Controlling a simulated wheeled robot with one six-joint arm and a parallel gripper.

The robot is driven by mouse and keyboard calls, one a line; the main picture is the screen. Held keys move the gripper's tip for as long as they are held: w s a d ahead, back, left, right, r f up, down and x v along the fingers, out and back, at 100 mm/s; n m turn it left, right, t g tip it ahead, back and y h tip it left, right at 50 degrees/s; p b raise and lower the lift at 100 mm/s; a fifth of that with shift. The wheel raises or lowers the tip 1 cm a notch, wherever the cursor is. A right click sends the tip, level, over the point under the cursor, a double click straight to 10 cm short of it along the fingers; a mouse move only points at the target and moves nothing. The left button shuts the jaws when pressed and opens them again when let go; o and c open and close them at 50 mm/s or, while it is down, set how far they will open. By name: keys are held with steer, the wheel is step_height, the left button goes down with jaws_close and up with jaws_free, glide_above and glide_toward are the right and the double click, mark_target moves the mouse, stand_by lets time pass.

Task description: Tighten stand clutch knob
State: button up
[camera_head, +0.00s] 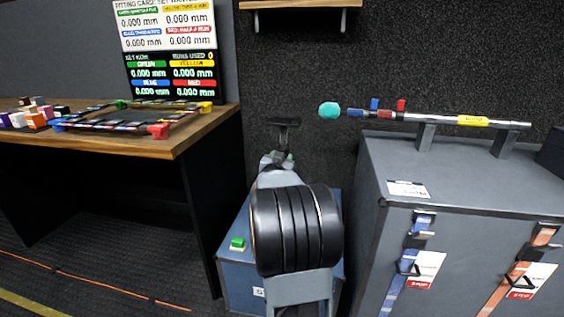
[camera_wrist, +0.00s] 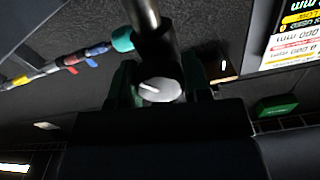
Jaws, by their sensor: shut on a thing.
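The clutch knob (camera_wrist: 160,90) is a pale round disc with a dark mark on its face, seen in the wrist view. It sits on a dark collar at the end of the stand's metal pole (camera_wrist: 144,15). My gripper (camera_wrist: 158,86) has its dark green fingers on either side of the knob and is shut on it. In the head view, the stand's dark T-shaped top (camera_head: 284,127) rises beyond my arm. My gripper (camera_head: 277,160) is mostly hidden there by my own arm, and the knob cannot be made out.
A grey case (camera_head: 460,170) at right bears a boom pole (camera_head: 420,117) with a teal tip. A wooden desk (camera_head: 190,137) at left holds a coloured frame and small blocks. A blue box (camera_head: 233,269) with a green button stands low beside my arm. A wall shelf (camera_head: 300,4) hangs above.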

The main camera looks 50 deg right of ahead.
steer(key=shift+w+a, duration=0.1)
steer(key=o, duration=0.7)
steer(key=shift+o, duration=1.2)
steer(key=p+v, duration=0.3)
steer(key=v, duration=1)
steer(key=shift+s+a, duration=0.25)
steer(key=shift+a, duration=0.1)
